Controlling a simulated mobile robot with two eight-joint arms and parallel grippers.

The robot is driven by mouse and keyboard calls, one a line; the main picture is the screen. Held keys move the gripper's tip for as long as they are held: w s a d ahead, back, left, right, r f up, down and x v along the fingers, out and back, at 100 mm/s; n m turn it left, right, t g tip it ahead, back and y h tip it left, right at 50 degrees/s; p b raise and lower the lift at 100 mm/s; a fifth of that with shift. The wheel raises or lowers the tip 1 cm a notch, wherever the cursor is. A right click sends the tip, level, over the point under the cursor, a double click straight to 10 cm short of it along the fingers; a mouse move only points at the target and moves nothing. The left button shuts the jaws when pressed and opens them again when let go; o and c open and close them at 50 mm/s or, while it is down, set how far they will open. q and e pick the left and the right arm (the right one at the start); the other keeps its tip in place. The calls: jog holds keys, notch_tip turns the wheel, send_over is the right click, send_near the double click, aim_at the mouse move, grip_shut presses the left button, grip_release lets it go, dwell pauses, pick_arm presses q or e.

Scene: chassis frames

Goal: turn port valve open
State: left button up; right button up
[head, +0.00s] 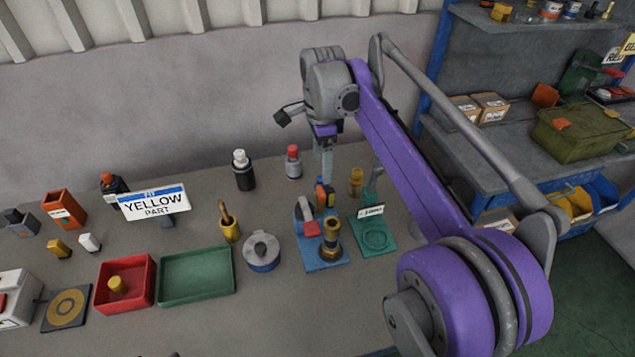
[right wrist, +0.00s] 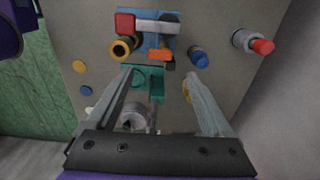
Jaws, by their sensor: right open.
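A blue plate (head: 322,262) stands on the table near the middle and carries a brass fitting (head: 331,238) with a dark top and a red block (head: 311,229) on a pale bar. I cannot tell for sure which part is the port valve. The plate shows at the top of the right wrist view (right wrist: 152,18), with the red block (right wrist: 125,23) and brass ring (right wrist: 122,48). My right gripper (head: 325,178) points down behind the plate, above an orange and blue item (head: 325,196). Its fingers are apart and empty in the right wrist view (right wrist: 160,76). My left gripper is out of view.
A green fixture (head: 376,241) with a small label stands right of the plate. A lidded pot (head: 262,251), a green tray (head: 197,277) and a red tray (head: 104,292) lie left. Bottles (head: 243,171) stand behind. A shelf rack with bins is at right.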

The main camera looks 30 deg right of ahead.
aim_at(321, 190)
notch_tip(321, 190, down, 9)
jog(key=shift+r, duration=0.1)
dwell(0.3)
grip_shut()
